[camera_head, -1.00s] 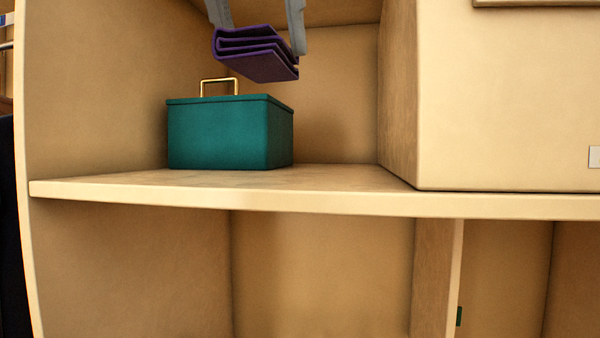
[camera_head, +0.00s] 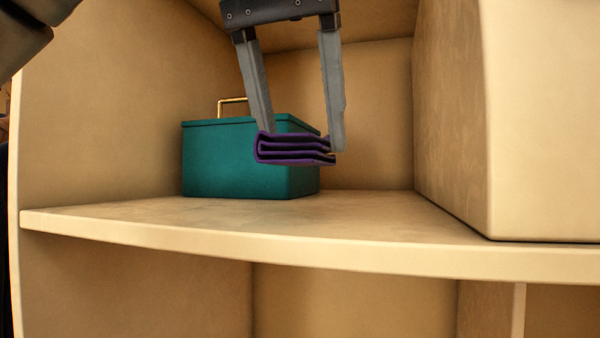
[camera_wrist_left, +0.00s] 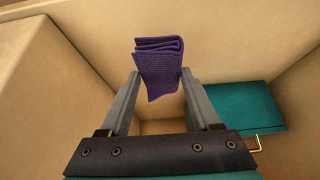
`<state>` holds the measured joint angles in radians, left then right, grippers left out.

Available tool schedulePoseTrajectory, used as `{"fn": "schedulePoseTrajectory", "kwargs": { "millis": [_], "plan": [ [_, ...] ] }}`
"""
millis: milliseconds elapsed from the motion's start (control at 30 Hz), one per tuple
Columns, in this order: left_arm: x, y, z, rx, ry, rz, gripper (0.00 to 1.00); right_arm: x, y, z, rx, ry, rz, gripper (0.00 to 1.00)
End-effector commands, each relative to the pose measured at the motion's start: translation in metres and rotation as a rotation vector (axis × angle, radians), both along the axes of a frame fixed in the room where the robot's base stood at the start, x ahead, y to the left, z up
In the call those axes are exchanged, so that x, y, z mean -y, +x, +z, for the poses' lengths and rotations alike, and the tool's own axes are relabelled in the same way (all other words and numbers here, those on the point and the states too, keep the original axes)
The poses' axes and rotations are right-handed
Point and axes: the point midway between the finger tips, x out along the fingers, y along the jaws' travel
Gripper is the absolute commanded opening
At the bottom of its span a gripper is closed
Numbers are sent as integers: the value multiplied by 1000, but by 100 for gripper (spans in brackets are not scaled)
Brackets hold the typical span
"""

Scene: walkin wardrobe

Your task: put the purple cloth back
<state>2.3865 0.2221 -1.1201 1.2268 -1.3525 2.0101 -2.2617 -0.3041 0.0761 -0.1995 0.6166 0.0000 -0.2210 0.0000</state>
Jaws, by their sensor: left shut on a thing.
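The folded purple cloth (camera_head: 290,150) is held between the fingertips of my left gripper (camera_head: 298,144), which is shut on it. The cloth hangs in front of the right part of a teal box, above the shelf board and clear of it. In the left wrist view the cloth (camera_wrist_left: 158,68) sits between the two fingers of my left gripper (camera_wrist_left: 160,82), its folds showing at the top. My right gripper is not in view.
The teal box (camera_head: 230,160) with a gold handle stands at the left back of the shelf (camera_head: 340,220). The shelf right of the box is bare up to a large beige block (camera_head: 540,120). A wall (camera_head: 120,110) closes the left side.

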Motion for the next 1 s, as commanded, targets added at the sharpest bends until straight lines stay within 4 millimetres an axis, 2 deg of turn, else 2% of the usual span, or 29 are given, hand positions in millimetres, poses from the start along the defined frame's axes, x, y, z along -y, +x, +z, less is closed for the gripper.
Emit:
{"fn": "schedulePoseTrajectory", "kwargs": {
  "millis": [267, 533, 1000],
  "plan": [
    [0, 0, -15, -3, 0, 0, 12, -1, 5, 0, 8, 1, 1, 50],
    [0, 0, -41, -3, 0, -2, 12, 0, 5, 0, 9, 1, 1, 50],
    [0, 0, -49, -1, -1, 0, 12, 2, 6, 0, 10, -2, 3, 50]
  ]
}}
